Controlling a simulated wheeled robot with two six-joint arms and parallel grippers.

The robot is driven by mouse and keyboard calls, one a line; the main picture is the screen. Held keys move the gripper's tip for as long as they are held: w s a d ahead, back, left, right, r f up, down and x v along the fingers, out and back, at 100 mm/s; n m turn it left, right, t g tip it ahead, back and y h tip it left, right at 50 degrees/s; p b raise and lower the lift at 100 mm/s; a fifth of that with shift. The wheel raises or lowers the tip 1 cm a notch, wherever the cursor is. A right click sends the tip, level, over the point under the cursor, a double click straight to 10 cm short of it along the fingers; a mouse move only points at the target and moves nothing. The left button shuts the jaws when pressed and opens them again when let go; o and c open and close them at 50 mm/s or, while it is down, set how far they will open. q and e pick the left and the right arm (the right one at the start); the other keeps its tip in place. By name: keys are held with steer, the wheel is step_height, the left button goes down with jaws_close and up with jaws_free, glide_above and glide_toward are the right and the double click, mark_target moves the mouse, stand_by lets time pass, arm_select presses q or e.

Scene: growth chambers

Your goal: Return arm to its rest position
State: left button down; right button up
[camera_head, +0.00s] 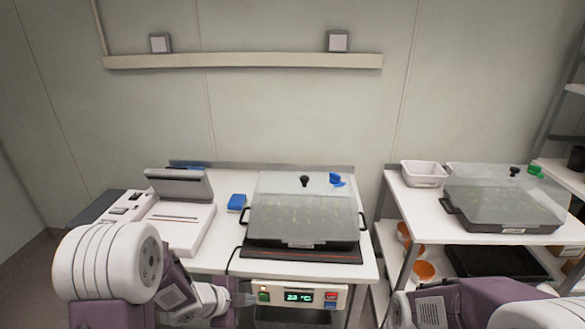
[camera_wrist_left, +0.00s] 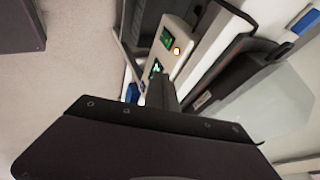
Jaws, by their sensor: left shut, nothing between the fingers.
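My left arm comes in from the lower left in the head view. My left gripper (camera_head: 243,299) is shut and empty, in front of the table's front edge, beside the left end of the temperature controller (camera_head: 297,296). In the left wrist view the shut fingers (camera_wrist_left: 160,92) point toward the same controller (camera_wrist_left: 170,48). I cannot tell whether they touch it. The controller's green display reads about 22 °C. Part of my right arm (camera_head: 440,308) shows at the lower right; its gripper is out of view.
A clear-lidded propagation tray (camera_head: 303,243) sits on a dark mat on the white table (camera_head: 218,258). A blue box (camera_head: 237,202) and a grey-lidded instrument (camera_head: 180,186) stand left of it. A second lidded tray (camera_head: 500,228) and white bin (camera_head: 424,174) are on the right cart.

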arm_select(q)
steer(key=s+a+r+n+y, duration=0.4)
steer(key=r+n+y, duration=0.1)
steer(key=n, duration=0.4)
steer(key=s+f+n+g, duration=0.3)
steer(key=s+n+g, duration=0.3)
steer(key=s+n, duration=0.45)
step_height(320, 180, up, 12)
steer(key=s+m+p, duration=0.1)
steer(key=p, duration=1.1)
steer(key=shift+s, duration=0.35)
